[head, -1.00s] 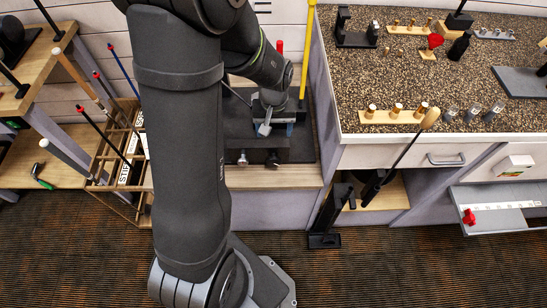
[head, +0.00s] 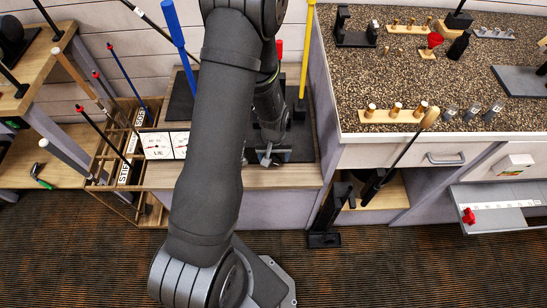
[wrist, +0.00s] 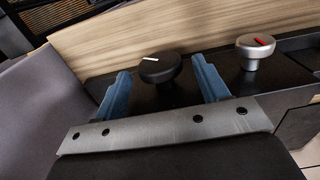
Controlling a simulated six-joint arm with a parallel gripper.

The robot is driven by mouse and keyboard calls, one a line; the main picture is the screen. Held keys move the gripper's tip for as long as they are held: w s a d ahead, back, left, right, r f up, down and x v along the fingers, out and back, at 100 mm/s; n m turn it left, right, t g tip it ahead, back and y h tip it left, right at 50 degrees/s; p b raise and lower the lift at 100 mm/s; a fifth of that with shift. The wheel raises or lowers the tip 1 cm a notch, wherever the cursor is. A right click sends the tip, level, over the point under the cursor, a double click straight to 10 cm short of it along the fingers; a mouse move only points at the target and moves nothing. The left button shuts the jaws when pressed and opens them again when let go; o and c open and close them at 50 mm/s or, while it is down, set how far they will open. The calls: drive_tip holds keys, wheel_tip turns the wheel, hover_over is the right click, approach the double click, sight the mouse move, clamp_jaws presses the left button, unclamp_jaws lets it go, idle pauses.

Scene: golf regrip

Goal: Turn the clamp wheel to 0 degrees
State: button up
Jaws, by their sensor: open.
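My gripper (wrist: 161,76) has two blue fingers standing wide apart, with nothing held. In the wrist view a black round knob (wrist: 159,68) with a white line on top sits between and just beyond the fingertips. A silver knob (wrist: 255,52) with a red mark on top stands to the right, outside the right finger. Both knobs are on a dark fixture. The frames do not label either as the clamp wheel. In the head view my gripper (head: 269,156) is low over the bench, and my arm hides much of the fixture.
A wooden edge (wrist: 150,32) runs behind the knobs in the wrist view. In the head view, white dial panels (head: 165,145) stand left of my arm, a yellow upright shaft (head: 306,50) stands behind right, and a speckled counter (head: 440,75) is to the right.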

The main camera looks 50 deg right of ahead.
drive_tip(key=shift+f, duration=0.8)
drive_tip(key=c, duration=1)
drive_tip(key=shift+o, duration=0.2)
drive_tip(key=shift+a+g+h, duration=0.3)
drive_tip(key=shift+g+h, duration=0.5)
drive_tip(key=shift+g, duration=0.1)
drive_tip(key=shift+g+h, duration=0.3)
drive_tip(key=o, duration=1)
drive_tip(key=shift+w+d, duration=0.1)
drive_tip(key=shift+c, duration=0.2)
